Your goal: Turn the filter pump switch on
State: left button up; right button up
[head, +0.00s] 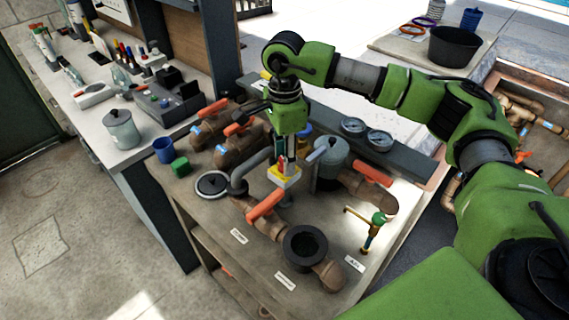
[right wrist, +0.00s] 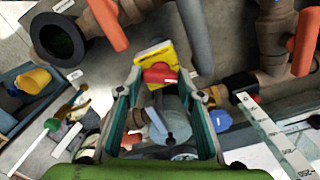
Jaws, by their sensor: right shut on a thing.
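The pump switch is a yellow and white box with a red knob, standing among the pipes on the workbench; its yellow body (head: 285,178) shows just under my right gripper (head: 283,164). In the right wrist view the yellow box (right wrist: 154,53) and its red knob (right wrist: 160,74) sit between the tips of my right gripper (right wrist: 161,78). The gripper points down and is shut on the red knob. The fingers partly hide the knob in the head view. My left gripper is not in view.
Brown pipes with orange valve handles (head: 266,205) surround the switch closely. A grey pump pot (head: 331,155) stands just right of it, with two gauges (head: 366,133) behind. A black open pipe flange (head: 305,246) lies in front. A green-topped tap (head: 378,218) stands at the right.

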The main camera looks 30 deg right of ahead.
jog(key=m+b, duration=0.2)
jog(key=shift+f+m, duration=0.1)
jog(key=shift+m, duration=0.3)
jog(key=m+b, duration=0.1)
jog(key=m, duration=0.2)
jog(key=shift+m+b, duration=0.3)
jog(key=shift+b, duration=0.05)
jog(key=m+b, duration=0.1)
jog(key=m, duration=0.2)
jog(key=shift+w+r+m+b, duration=0.15)
jog(key=shift+m+b, duration=0.1)
jog(key=shift+m, duration=0.55)
jog(key=shift+s+r+m+b, duration=0.1)
jog(key=shift+m+b, duration=0.15)
jog(key=shift+m, duration=0.55)
jog(key=o, duration=0.8)
